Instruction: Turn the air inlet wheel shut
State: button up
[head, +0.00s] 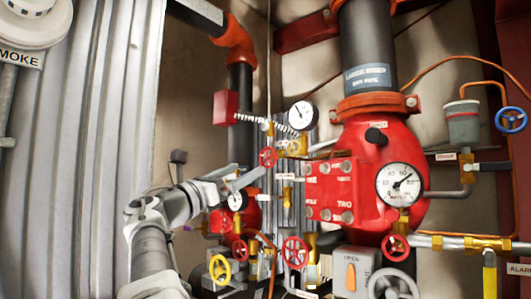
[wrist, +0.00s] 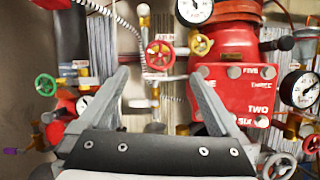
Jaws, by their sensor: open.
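The air inlet wheel is most likely the small red handwheel (wrist: 159,55) under a white tag that seems to start with "AIR IN"; the tag is only partly readable. It sits on thin pipework and also shows near the middle of the head view (head: 267,157). My gripper (wrist: 160,77) is open and empty, its two fingers pointing toward the wheel. In the wrist view the wheel appears between and just beyond the fingertips, apart from them. In the head view my gripper (head: 250,178) is just below and left of the wheel.
A red valve body (head: 370,170) with gauges stands to the right. Other red wheels (head: 295,252) are below. A corrugated metal sheet (head: 110,100) flanks my arm.

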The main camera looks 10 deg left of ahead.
aim_at(266, 158)
jog(key=p+x, duration=0.4)
jog(key=x, duration=0.5)
jog(key=shift+w+d+r, duration=0.15)
jog(key=shift+w+d, duration=0.05)
jog(key=shift+w, duration=0.15)
jog(key=c, duration=1.4)
